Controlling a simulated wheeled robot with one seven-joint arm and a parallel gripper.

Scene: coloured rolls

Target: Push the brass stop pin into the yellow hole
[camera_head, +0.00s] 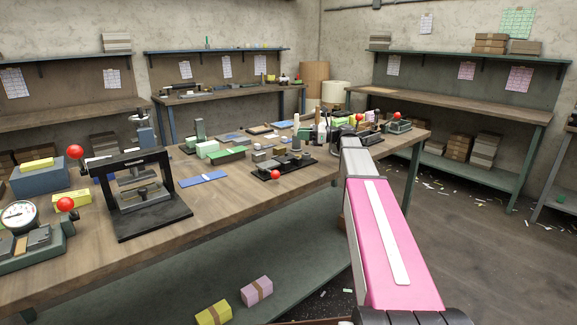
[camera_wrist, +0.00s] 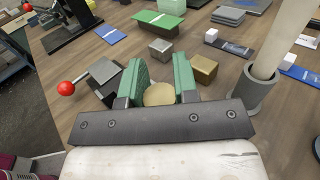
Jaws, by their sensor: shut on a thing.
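In the wrist view my gripper (camera_wrist: 160,77) has two green-padded fingers closed on a round brass-coloured piece, which I take as the brass stop pin (camera_wrist: 158,95). Only its rounded end shows; the rest is hidden below the fingers. The fingers are over the workbench, with a dark grey block (camera_wrist: 104,75) close on their left and a small brass-coloured block (camera_wrist: 203,68) close on their right. I cannot make out the yellow hole in either view. In the head view my pink arm reaches to the bench and the gripper cannot be made out clearly.
A red-knobbed lever (camera_wrist: 66,88) sticks out left of the dark block. A pale upright rod (camera_wrist: 285,35) stands in a grey cup (camera_wrist: 252,90) at right. A small grey block (camera_wrist: 160,50) and a green block (camera_wrist: 158,20) lie beyond. A black press (camera_head: 145,195) stands at left.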

